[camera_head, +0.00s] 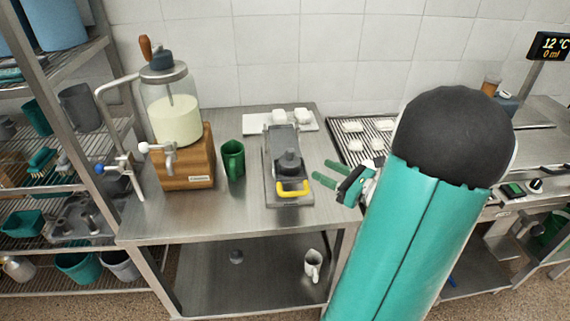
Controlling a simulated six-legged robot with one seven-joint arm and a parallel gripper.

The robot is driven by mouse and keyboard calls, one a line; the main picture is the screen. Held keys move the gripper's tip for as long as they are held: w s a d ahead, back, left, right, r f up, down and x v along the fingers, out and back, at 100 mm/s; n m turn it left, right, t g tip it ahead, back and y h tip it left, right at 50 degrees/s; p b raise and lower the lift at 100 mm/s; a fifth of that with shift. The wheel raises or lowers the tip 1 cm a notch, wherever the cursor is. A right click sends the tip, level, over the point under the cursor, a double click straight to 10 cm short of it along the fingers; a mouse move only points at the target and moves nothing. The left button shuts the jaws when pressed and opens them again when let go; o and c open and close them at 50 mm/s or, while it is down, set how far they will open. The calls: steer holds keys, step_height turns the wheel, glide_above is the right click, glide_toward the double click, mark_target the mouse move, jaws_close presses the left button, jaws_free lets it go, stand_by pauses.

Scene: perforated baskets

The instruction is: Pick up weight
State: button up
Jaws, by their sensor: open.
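A dark grey weight-like piece with a knobbed top (290,161) sits at the front of a long grey metal device (277,185) on the steel table. A yellow handle (293,187) is at the device's front end. A similar small grey piece (236,257) lies on the lower shelf. I cannot tell for sure which is the task's weight. My gripper (318,172) has two green fingers, spread apart and empty. It is to the right of the device, pointing left toward the knobbed piece, with a gap between. My arm covers the area to its right.
A green mug (232,159) and a glass dispenser on a wooden base (187,160) stand left of the device. A white board with white blocks (306,122) lies behind. A wire rack (350,150) holds more white blocks.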

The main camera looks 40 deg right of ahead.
mark_target(293, 153)
steer(key=w, duration=0.4)
steer(key=w+a, duration=0.1)
steer(key=w, duration=0.1)
steer(key=shift+w, duration=0.4)
steer(key=shift+w+a+r, duration=0.1)
steer(key=shift+w+a, duration=0.1)
steer(key=shift+w, duration=0.7)
steer(key=shift+w+a+r, duration=0.1)
steer(key=shift+w+a, duration=0.1)
steer(key=shift+w, duration=0.7)
steer(key=shift+w+a+r, duration=0.1)
steer(key=shift+w+a, duration=0.1)
steer(key=shift+w, duration=0.7)
jaws_close()
steer(key=shift+r, duration=0.1)
